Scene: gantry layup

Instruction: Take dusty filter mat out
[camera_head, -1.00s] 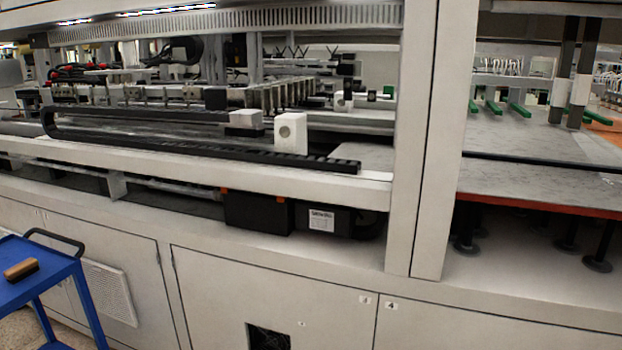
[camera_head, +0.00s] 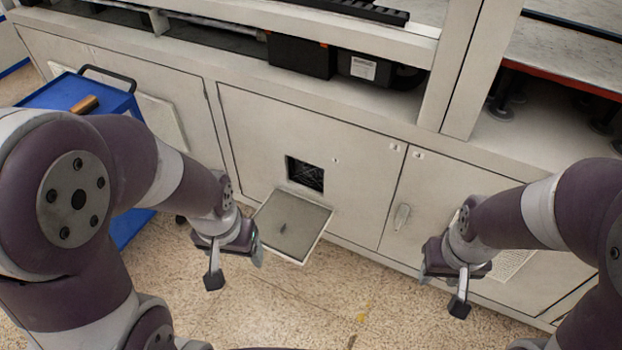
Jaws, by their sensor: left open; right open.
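A square, flat grey-brown panel (camera_head: 291,226) with a pale rim sticks out below a dark square opening (camera_head: 305,175) in the cabinet door. It looks like a folded-down cover with the filter mat in it; I cannot tell mat from cover for sure. A small dark mark shows in its middle. A fan or grille shows inside the opening. My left gripper (camera_head: 236,267) is open and empty, just left of the panel in the picture. My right gripper (camera_head: 445,286) is open and empty, well to the right, in front of the neighbouring door.
A blue cart (camera_head: 88,92) with a wooden-backed brush (camera_head: 84,105) on top stands at the left, partly behind my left arm. The white cabinet (camera_head: 356,180) runs across the scene. A door handle (camera_head: 402,217) is near my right gripper. Speckled floor (camera_head: 300,300) in front is clear.

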